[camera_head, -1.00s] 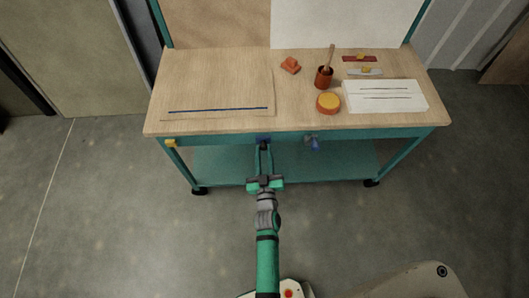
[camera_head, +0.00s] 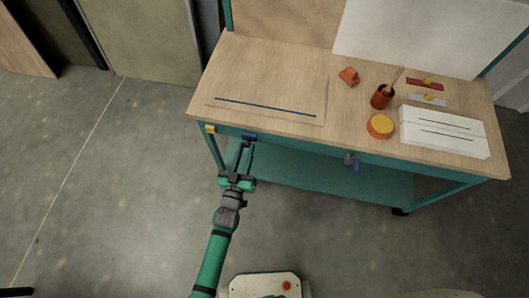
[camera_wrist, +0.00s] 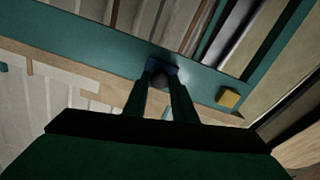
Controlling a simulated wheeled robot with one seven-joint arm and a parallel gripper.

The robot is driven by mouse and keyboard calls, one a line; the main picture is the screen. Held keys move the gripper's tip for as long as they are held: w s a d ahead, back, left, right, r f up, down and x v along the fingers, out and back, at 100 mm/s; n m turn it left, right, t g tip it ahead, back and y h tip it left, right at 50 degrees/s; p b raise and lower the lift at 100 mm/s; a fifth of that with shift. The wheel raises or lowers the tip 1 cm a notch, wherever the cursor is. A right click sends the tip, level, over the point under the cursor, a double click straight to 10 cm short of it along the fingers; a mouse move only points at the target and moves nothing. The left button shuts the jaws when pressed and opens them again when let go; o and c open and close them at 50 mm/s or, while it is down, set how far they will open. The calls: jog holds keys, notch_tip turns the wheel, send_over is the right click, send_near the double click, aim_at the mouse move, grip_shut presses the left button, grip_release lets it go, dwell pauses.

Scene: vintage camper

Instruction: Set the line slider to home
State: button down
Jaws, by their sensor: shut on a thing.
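The line slider is a small blue block (camera_head: 249,136) on the teal front rail of the workbench. A yellow block (camera_head: 210,129) sits on the same rail a short way to its left, near the bench's left corner. My gripper (camera_head: 246,146) reaches up to the blue slider and is shut on its knob. In the wrist view the blue slider (camera_wrist: 165,67) shows with a dark round knob (camera_wrist: 160,79) between my fingertips (camera_wrist: 161,88). The yellow block (camera_wrist: 228,98) is to the right there, apart from the slider.
A blue-and-grey handle (camera_head: 353,163) sticks out of the bench front to the right. The wooden benchtop (camera_head: 290,65) holds a board with a blue line (camera_head: 265,106), a cup (camera_head: 382,97), a round orange-yellow piece (camera_head: 380,126) and a white slotted block (camera_head: 445,140). The floor on the left is clear.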

jog(key=shift+w+a, duration=0.25)
jog(key=shift+a, duration=0.55)
jog(key=shift+w+a, duration=0.2)
jog(key=shift+a, duration=0.6)
jog(key=shift+w+a, duration=0.25)
jog(key=shift+a, duration=0.55)
jog(key=c, duration=1.5)
grip_release()
jog(key=shift+a, duration=0.1)
jog(key=shift+o, duration=0.2)
jog(key=shift+s, duration=0.1)
jog(key=v, duration=1)
jog(key=shift+s, duration=0.4)
